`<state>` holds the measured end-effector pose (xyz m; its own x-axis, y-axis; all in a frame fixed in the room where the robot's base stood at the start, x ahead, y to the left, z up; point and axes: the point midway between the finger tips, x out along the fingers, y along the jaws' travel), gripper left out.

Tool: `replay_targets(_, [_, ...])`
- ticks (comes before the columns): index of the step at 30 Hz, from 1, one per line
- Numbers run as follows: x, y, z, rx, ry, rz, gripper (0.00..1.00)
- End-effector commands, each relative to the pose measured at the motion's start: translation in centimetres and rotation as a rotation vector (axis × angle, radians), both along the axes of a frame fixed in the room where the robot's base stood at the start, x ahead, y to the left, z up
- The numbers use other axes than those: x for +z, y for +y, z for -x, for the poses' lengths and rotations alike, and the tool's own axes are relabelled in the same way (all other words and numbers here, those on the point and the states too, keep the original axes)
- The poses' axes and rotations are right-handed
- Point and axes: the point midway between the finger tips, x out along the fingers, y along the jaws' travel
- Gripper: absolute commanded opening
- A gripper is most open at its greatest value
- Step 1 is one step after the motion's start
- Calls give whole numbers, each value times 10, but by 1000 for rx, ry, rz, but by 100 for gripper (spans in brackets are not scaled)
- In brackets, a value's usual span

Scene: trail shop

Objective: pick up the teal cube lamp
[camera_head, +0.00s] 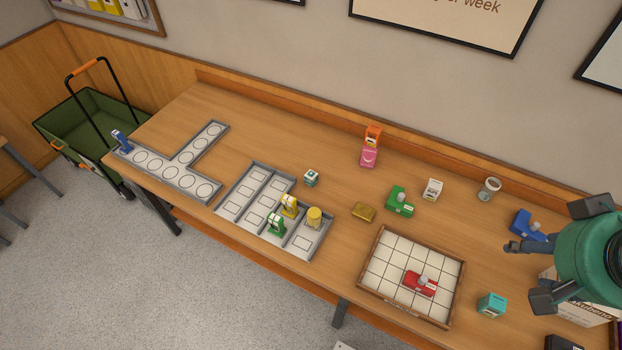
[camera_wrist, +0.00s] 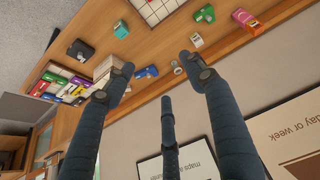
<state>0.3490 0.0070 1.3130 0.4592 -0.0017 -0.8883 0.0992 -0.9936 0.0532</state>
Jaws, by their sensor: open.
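The teal cube lamp (camera_head: 491,304) stands on the wooden table, just right of the gridded tray's lower right corner. In the wrist view it appears as a small teal block (camera_wrist: 121,30) near the top, beyond the fingers. My gripper (camera_head: 528,273) is open and empty, in the air over the right part of the table, up and right of the lamp in the head view. Its dark fingers (camera_wrist: 158,72) are spread apart in the wrist view, with nothing between them in their grip. The lamp is clear of the fingers.
A gridded tray (camera_head: 377,280) holds a red object (camera_head: 420,283). A blue object (camera_head: 527,225) and a cup (camera_head: 489,188) stand behind. A smaller teal-and-white cube (camera_head: 311,178) is farther left. A box (camera_head: 580,305) and a black item (camera_head: 563,342) lie right of the lamp.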

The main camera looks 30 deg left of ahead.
Motion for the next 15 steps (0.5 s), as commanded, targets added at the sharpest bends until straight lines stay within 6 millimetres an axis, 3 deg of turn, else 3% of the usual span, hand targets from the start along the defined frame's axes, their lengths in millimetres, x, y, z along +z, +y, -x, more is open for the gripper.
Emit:
replay_targets(8, [5, 26, -57, 258, 40, 134, 55])
replay_targets(15, [1, 62, -113, 522, 69, 267, 55])
